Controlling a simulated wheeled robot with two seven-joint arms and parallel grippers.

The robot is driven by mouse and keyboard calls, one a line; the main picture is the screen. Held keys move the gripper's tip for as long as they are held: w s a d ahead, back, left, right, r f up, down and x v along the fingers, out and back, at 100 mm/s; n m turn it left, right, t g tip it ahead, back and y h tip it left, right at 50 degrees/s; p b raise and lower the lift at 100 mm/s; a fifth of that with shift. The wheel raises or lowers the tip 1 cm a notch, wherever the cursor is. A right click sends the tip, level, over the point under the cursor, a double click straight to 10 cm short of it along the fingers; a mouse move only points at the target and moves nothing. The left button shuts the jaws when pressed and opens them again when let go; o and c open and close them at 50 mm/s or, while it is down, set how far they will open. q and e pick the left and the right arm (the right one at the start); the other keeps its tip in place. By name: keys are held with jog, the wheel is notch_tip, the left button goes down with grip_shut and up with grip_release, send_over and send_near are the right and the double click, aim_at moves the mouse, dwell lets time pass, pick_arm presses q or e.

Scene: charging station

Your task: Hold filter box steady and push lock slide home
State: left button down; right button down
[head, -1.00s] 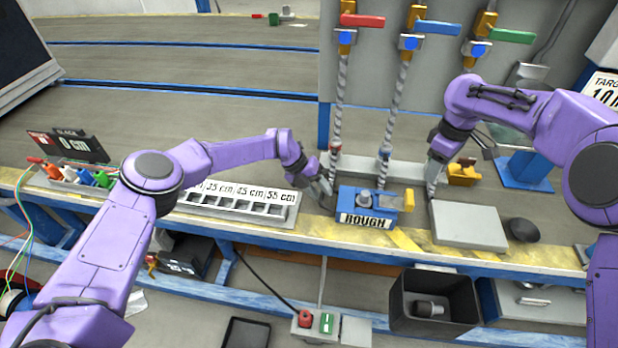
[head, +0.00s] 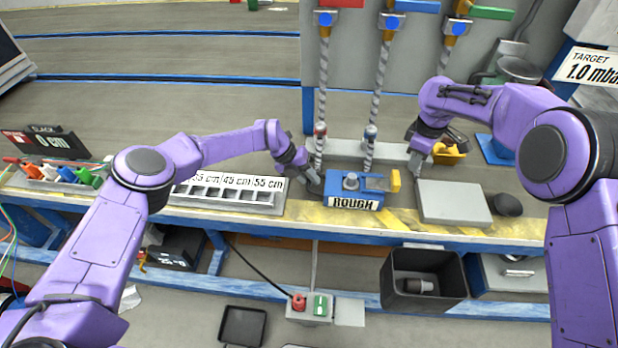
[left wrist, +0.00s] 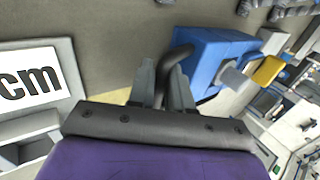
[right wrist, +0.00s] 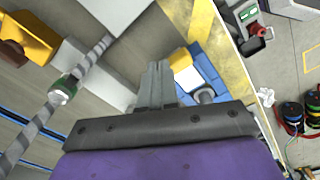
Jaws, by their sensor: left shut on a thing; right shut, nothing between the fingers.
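The blue filter box (head: 338,182) with a "ROUGH" label sits at the bench's front edge. Its yellow lock slide (head: 395,181) sticks out at the right end. In the left wrist view, my left gripper (left wrist: 168,80) is shut on the dark bent handle (left wrist: 180,52) at the box's left end. In the head view my left gripper (head: 312,182) is beside that end. My right gripper (head: 414,163) is shut and empty, above and slightly right of the slide. In the right wrist view its closed fingers (right wrist: 155,82) appear apart from the yellow slide (right wrist: 179,60).
A grey block (head: 453,201) lies right of the box, with a dark round piece (head: 507,205) beside it. A length rack (head: 225,196) stands left. Braided hoses (head: 372,132) hang behind the box. A yellow part (head: 448,154) lies behind my right gripper. A dark bin (head: 423,283) is below.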

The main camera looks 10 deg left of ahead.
aim_at(399, 177)
notch_tip(399, 177, down, 8)
jog(key=shift+f, duration=0.1)
dwell(0.4)
jog(key=shift+a, duration=1.4)
dwell(2.0)
jog(key=shift+d, duration=0.1)
jog(key=shift+d+r, duration=0.2)
jog(key=shift+d, duration=0.75)
pick_arm(q)
jog(key=c, duration=1)
grip_release()
jog(key=shift+o, duration=0.2)
pick_arm(e)
notch_tip(399, 177, up, 8)
jog(key=shift+f, duration=0.1)
